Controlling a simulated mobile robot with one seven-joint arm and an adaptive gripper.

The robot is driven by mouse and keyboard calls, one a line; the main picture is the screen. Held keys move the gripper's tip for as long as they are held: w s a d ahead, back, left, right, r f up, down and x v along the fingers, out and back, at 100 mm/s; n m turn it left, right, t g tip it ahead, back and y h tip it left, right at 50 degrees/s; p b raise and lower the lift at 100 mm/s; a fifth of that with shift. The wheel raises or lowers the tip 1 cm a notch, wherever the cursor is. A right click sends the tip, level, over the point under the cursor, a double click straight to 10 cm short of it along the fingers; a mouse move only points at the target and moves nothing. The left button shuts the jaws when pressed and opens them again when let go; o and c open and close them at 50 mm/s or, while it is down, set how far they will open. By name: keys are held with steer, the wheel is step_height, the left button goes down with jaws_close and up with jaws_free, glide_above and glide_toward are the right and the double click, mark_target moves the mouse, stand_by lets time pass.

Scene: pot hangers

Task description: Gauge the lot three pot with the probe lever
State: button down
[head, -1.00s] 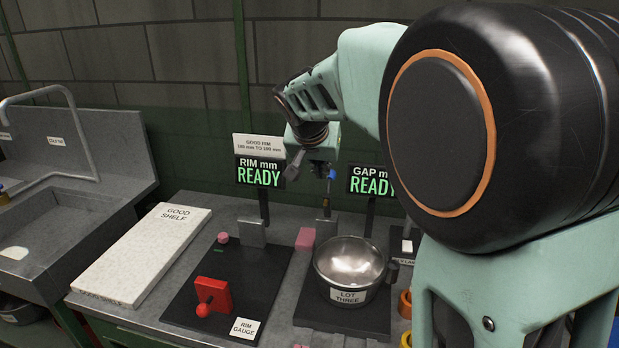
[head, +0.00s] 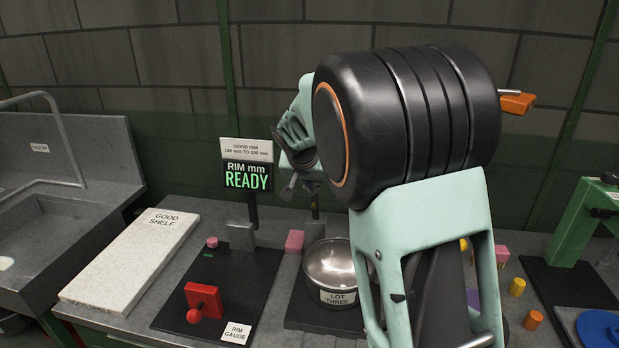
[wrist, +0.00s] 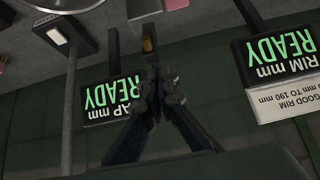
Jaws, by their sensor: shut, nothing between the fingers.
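The steel pot with the "LOT THREE" label (head: 335,262) stands upright on a dark gauge base (head: 305,312), its right side hidden by my arm. Its rim also shows at the upper left of the wrist view (wrist: 52,8). My gripper (wrist: 156,76) is shut and empty, with its fingertips together. In the head view it is behind the pot, partly hidden by my arm. A dark upright with a brass-coloured end (wrist: 149,45), perhaps the probe lever, is just beyond the fingertips. I cannot tell whether they touch. The "GAP mm READY" display (wrist: 112,98) is hidden in the head view.
The rim gauge (head: 240,290) with a red block and knob (head: 203,300) is left of the pot. Its display (head: 248,176) reads READY. The white good shelf (head: 135,260) is further left, beside a sink (head: 45,225). A green frame (head: 585,225) stands at right.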

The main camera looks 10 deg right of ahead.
steer(key=shift+x, duration=0.8)
steer(key=shift+f+b, duration=0.25)
steer(key=shift+b, duration=0.4)
steer(key=shift+s+a+f+b, duration=0.1)
steer(key=shift+s+b, duration=0.05)
steer(key=shift+b, duration=0.35)
steer(key=shift+s+t+b, duration=0.1)
steer(key=shift+t+b, duration=0.2)
